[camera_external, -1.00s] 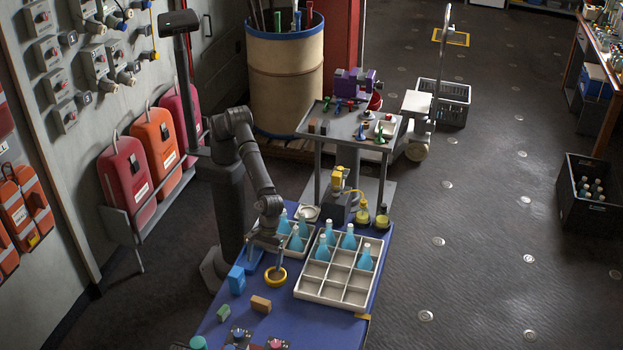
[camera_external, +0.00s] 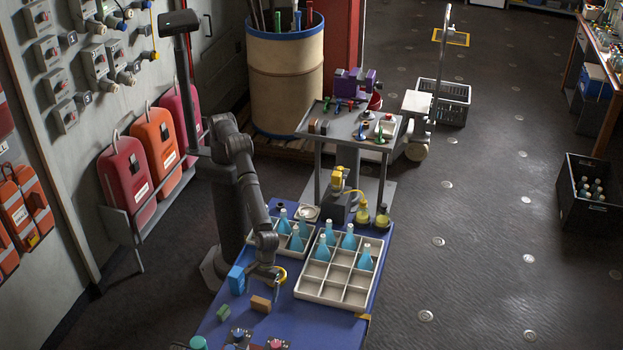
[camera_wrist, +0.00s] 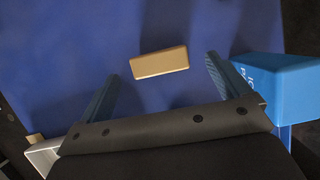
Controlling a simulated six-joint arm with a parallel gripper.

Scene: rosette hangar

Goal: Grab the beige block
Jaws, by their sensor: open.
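The beige block (camera_external: 261,304) lies on the blue table top, near the front middle of the external view. In the wrist view the beige block (camera_wrist: 160,62) lies flat and slightly tilted, ahead of the jaws and between the lines of the two fingers. My gripper (camera_external: 264,285) points down just behind the block and above the table. Its fingers are apart with nothing between them.
A blue box (camera_external: 237,280) stands close to the left of my gripper; it also shows beside the right finger in the wrist view (camera_wrist: 285,85). A green block (camera_external: 223,312) lies left of the beige one. A yellow ring (camera_external: 281,276) and a white compartment tray (camera_external: 330,296) are to the right.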

